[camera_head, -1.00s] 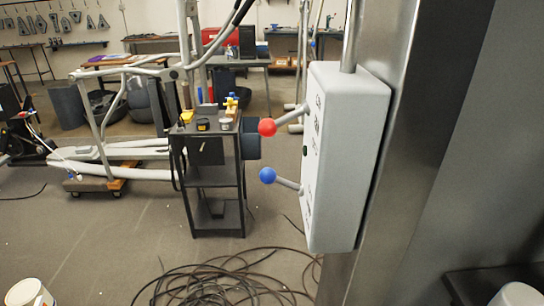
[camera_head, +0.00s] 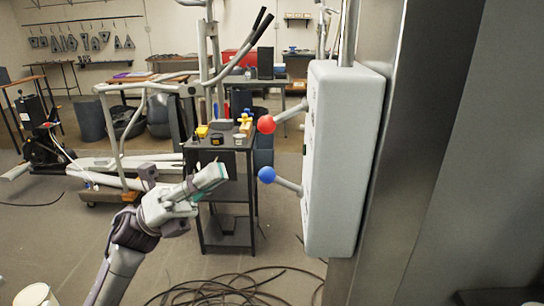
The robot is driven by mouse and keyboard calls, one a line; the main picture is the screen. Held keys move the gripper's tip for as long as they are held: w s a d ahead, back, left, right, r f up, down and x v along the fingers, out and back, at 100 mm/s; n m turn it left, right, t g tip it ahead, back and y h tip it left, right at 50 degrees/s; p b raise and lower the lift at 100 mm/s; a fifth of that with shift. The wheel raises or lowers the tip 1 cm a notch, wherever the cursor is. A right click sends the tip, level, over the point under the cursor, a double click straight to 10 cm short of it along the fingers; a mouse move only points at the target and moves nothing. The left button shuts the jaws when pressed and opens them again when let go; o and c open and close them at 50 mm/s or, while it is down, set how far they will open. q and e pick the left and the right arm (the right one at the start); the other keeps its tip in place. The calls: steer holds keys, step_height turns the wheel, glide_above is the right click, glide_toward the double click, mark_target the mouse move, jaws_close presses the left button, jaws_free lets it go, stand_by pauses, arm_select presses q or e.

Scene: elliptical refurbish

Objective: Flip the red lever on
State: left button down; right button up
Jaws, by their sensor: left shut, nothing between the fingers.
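A grey switch box (camera_head: 345,160) is fixed to a metal column on the right. The red lever (camera_head: 266,124) sticks out to the left from its upper part, tilted slightly down towards its ball end. A blue lever (camera_head: 267,175) sticks out below it, tilted slightly up towards its ball. My left gripper (camera_head: 217,176) is shut and empty. It appears to the left of the blue ball and below left of the red ball, apart from both in the picture. My right gripper is out of view.
A dark cart (camera_head: 222,190) with small items on top stands behind my left gripper. The metal column (camera_head: 410,150) blocks the right side. Black cables (camera_head: 235,288) lie on the floor, with a white bucket (camera_head: 36,295) at bottom left. Open space lies left of the levers.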

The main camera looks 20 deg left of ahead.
mark_target(284, 117)
arm_select(q)
steer(key=s+m+g, duration=0.1)
steer(key=s+d+r+m+g, duration=0.1)
steer(key=shift+s+d+m+g+y, duration=0.1)
steer(key=shift+s+m+g+y, duration=0.2)
steer(key=shift+s+m+g, duration=0.1)
steer(key=shift+w, duration=0.1)
steer(key=p+x, duration=0.4)
steer(key=x, duration=0.6)
steer(key=shift+p, duration=0.3)
